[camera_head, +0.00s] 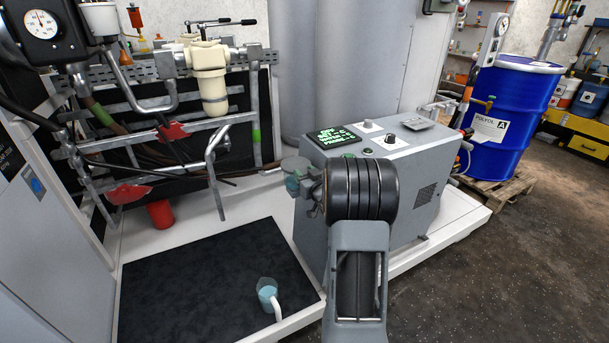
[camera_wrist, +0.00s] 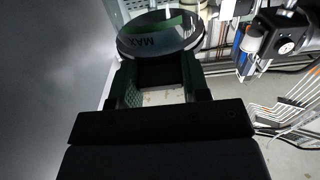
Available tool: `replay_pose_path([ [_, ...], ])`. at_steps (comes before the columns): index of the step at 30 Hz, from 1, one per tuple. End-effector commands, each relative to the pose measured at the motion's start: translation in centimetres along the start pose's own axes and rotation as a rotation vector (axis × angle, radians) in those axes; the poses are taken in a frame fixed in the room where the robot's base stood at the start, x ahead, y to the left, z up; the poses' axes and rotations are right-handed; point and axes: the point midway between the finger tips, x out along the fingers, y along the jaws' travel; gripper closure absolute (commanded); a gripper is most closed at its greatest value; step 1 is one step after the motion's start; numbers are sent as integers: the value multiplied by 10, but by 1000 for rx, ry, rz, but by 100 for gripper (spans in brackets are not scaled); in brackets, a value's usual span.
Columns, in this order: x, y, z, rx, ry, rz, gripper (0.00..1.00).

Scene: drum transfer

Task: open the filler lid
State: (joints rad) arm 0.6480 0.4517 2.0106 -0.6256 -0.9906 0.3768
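The filler (camera_head: 292,180) is a small round clear cup with a grey rounded lid (camera_head: 296,163), at the left side of the grey cabinet. In the wrist view a round rim marked "MAX" (camera_wrist: 160,42) lies just beyond my fingertips. My gripper (camera_head: 312,187) is close beside the filler in the head view, partly hidden by my wrist. In the wrist view my gripper (camera_wrist: 160,80) has its two green fingers apart. A dark shape shows between the tips; I cannot tell whether they touch it. The lid appears shut.
The grey cabinet (camera_head: 400,165) has a green-lettered display and knobs. A jug (camera_head: 268,294) with bluish contents stands on the black mat (camera_head: 200,285). A pipe rack with a cream filter housing (camera_head: 210,80) stands behind left. A blue drum (camera_head: 508,105) stands on a pallet at right.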

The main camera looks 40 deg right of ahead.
Motion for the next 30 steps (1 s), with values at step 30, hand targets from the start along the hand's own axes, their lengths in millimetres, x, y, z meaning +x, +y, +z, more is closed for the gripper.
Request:
replay_pose_path([
  [30, 3, -2, -18, -2, 8, -4, 100],
])
